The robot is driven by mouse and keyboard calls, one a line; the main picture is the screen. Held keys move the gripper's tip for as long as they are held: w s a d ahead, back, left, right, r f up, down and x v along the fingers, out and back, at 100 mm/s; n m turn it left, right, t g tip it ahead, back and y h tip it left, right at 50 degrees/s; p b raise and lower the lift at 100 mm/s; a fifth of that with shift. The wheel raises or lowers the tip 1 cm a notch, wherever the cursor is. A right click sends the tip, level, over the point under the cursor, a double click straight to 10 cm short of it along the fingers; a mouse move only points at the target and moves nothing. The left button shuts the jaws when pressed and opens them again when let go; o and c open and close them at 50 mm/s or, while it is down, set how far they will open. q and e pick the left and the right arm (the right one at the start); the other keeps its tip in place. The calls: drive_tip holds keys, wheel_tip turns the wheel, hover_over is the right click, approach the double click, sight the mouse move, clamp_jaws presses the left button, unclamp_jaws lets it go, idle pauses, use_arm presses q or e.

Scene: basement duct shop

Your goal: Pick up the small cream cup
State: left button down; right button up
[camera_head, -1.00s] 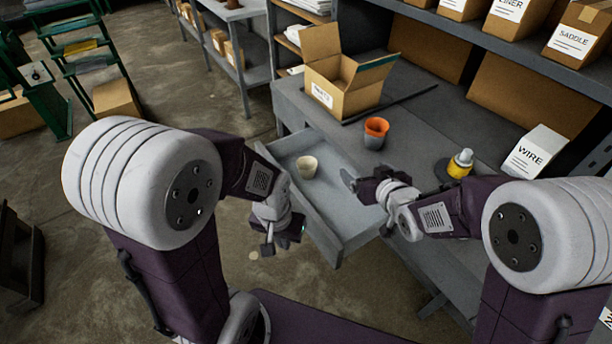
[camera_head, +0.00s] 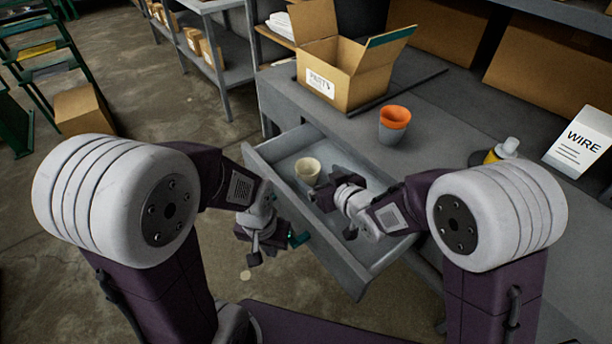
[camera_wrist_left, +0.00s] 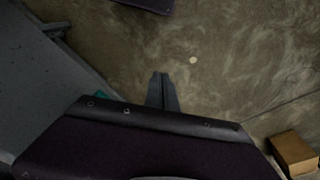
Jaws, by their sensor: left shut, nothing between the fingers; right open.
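The small cream cup (camera_head: 307,170) stands upright inside the open grey drawer (camera_head: 378,262), toward its back left. My right gripper (camera_head: 322,196) is open over the drawer, close to the cup on its right and nearer side. I cannot tell whether a finger touches the cup. My left gripper (camera_head: 250,254) is shut and empty, outside the drawer at its left front. In the left wrist view its closed fingers (camera_wrist_left: 162,92) point over the bare floor.
An orange and grey cup (camera_head: 393,125) and an open cardboard box (camera_head: 345,70) stand on the workbench (camera_head: 440,130) behind the drawer. A yellow bottle (camera_head: 500,150) and a WIRE box (camera_head: 580,143) are at the right.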

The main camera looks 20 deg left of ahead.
sight(303, 168)
drive_tip(key=x, duration=0.2)
drive_tip(key=shift+w+a+f, duration=0.15)
drive_tip(key=shift+a+f, duration=0.05)
drive_tip(key=shift+w+a+f, duration=0.2)
drive_tip(key=shift+w+a, duration=0.05)
drive_tip(key=shift+w, duration=0.1)
drive_tip(key=b+x, duration=0.1)
drive_tip(key=x, duration=0.4)
drive_tip(key=shift+f, duration=0.2)
drive_tip(key=shift+s+r, duration=0.1)
drive_tip(key=shift+c, duration=0.7)
drive_tip(key=c, duration=1.3)
drive_tip(key=shift+o, duration=0.2)
wheel_tip(303, 168, up, 10)
drive_tip(key=p, duration=0.2)
drive_tip(key=shift+p, duration=0.35)
